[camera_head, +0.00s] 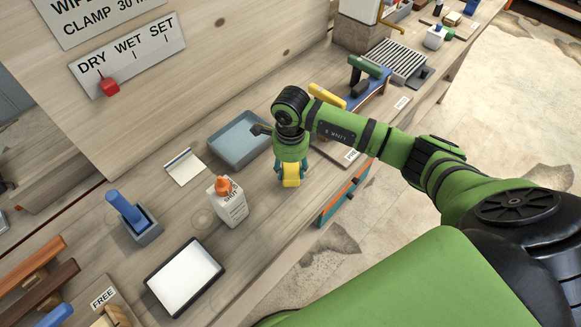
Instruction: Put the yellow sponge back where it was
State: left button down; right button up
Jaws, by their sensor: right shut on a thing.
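The yellow sponge (291,181) is between the fingers of my right gripper (291,173), which points down over the wooden bench near its front edge. The gripper is shut on the sponge. I cannot tell whether the sponge touches the bench. A shallow blue-grey tray (222,154) lies just left of and behind the gripper, partly covered by my wrist. My left gripper is not in view.
A white bottle with an orange cap (229,207) stands left of the sponge. A dark-rimmed white tray (184,278), a blue-handled tool (125,208) and a small card (184,167) lie further left. A blue plane-like tool (374,91) is behind my arm.

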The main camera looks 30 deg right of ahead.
aim_at(290, 166)
jog(key=shift+f, duration=1.2)
jog(key=o, duration=1)
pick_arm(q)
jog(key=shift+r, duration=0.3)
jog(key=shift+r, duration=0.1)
pick_arm(e)
jog(key=shift+r, duration=0.1)
jog(key=shift+r, duration=0.2)
notch_tip(290, 166, up, 11)
jog(key=shift+f+b, duration=0.2)
jog(key=shift+b, duration=0.95)
jog(key=shift+s+r, duration=0.1)
jog(key=shift+r, duration=0.45)
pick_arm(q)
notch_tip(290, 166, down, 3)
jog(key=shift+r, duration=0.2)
